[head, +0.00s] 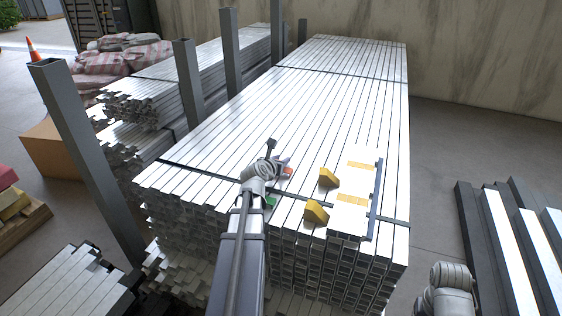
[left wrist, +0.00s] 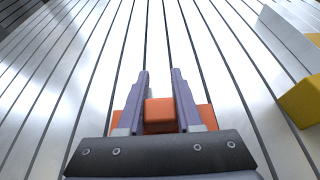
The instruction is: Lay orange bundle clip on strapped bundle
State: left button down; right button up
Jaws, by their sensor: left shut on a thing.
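The orange bundle clip (head: 288,171) is between the fingers of my left gripper (head: 283,164) over the strapped bundle (head: 318,110) of long silvery metal profiles. In the left wrist view the two purple fingers (left wrist: 159,100) are shut on the raised middle block of the clip (left wrist: 160,112), and its wider base shows beyond them on both sides. I cannot tell whether the clip touches the bundle top. A dark strap (head: 190,173) crosses the bundle near its front end. My right gripper is not in view.
Two yellow wedge blocks (head: 328,178) (head: 316,212), a green piece (head: 270,202) and a pale plate with tan patches (head: 350,188) are on the bundle top. Grey upright posts (head: 187,82) line its left side. The bundle top behind my gripper is clear.

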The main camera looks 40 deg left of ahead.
pick_arm(q)
jog(key=c, duration=0.6)
grip_release()
jog(key=shift+f, duration=0.1)
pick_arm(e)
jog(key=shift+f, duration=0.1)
